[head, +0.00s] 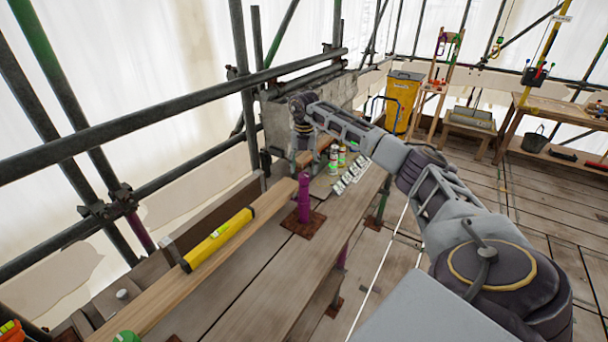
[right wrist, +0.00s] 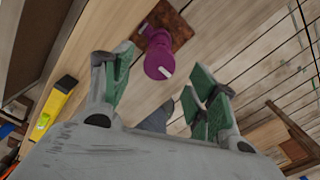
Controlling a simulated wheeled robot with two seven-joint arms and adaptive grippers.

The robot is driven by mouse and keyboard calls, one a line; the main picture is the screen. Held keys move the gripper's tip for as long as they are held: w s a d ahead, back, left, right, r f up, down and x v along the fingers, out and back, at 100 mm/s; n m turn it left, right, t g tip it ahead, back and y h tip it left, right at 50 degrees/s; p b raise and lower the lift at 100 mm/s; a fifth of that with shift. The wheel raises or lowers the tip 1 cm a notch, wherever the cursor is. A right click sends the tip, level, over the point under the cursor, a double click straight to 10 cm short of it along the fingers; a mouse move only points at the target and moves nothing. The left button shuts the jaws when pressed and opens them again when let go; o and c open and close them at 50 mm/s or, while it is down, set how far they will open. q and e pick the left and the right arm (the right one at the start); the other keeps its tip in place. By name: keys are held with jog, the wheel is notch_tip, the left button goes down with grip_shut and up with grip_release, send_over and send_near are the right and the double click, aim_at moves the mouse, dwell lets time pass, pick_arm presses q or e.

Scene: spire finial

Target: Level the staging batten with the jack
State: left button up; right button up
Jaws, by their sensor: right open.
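The purple jack (head: 304,198) stands upright on a rusty square base plate (head: 292,225) on the planks. The staging batten (head: 155,298), a long pale timber, runs from the lower left to beside the jack. I cannot tell whether they touch. A yellow spirit level (head: 218,239) lies along the batten and shows at the left in the right wrist view (right wrist: 52,107). My right gripper (head: 303,152) points down above the jack. In the right wrist view its green-padded fingers (right wrist: 160,78) are apart, with the jack (right wrist: 158,58) beyond and between them, not gripped. My left gripper is not in view.
Scaffold tubes (head: 170,103) run along the left side. Small cans (head: 333,160) and pale pieces (head: 352,173) lie on the planks behind the jack. A yellow bin (head: 401,100) and a workbench (head: 560,115) stand farther back. The floor at right is mostly clear.

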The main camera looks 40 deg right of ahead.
aim_at(304, 175)
jog(key=shift+f+p, duration=0.4)
jog(key=shift+f, duration=1.9)
jog(key=shift+c, duration=0.3)
jog(key=c, duration=0.9)
